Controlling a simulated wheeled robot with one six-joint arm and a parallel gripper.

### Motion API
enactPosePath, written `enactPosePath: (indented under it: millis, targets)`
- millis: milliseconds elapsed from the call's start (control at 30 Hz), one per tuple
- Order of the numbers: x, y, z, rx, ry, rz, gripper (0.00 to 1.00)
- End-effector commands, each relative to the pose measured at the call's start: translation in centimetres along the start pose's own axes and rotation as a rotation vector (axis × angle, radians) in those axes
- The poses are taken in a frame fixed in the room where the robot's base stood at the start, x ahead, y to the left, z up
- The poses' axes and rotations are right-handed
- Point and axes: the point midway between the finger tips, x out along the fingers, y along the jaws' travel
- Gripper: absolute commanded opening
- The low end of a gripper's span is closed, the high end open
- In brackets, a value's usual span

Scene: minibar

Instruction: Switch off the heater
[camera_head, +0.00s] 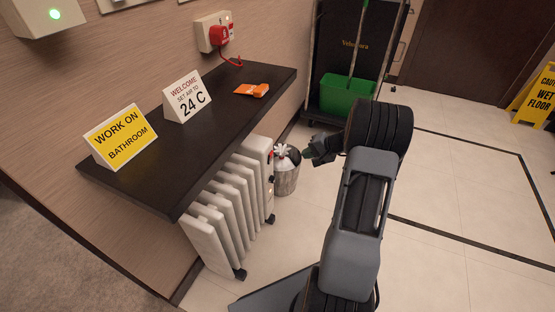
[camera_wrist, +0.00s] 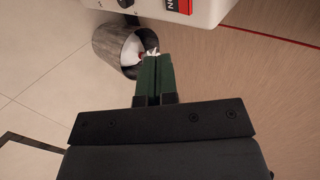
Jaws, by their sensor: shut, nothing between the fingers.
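The heater (camera_head: 228,205) is a white finned radiator on the floor under a dark shelf. Its end face, turned toward my arm, has a small red spot and a small light lower down. Part of the heater (camera_wrist: 135,8) fills the top of the wrist view, with a dark round part and a red and black label cut off by the edge. My gripper (camera_head: 306,153) is to the right of that end face, with a gap between them in the head view. In the wrist view its green fingers (camera_wrist: 154,58) are together and hold nothing. I cannot make out a switch clearly.
A metal bin (camera_head: 287,180) with white contents stands beside the heater, close to my gripper. The shelf (camera_head: 215,125) overhangs the heater and carries two signs and an orange item. A red plug (camera_head: 219,36) sits in the wall socket. A cart with a green bucket (camera_head: 340,97) stands behind.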

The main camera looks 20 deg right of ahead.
Motion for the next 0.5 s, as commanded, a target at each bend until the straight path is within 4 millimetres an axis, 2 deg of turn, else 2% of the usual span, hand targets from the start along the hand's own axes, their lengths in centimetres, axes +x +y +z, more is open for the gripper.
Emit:
enactPosePath:
  millis: [267, 367, 500]
  targets:
    - [0.2, 0.0, 0.1, 0.000, -0.001, 0.001, 0.00]
    - [1.0, 0.1, 0.1, -0.001, -0.003, 0.002, 0.00]
    - [3.2, 0.2, 0.1, -0.001, -0.005, 0.002, 0.00]
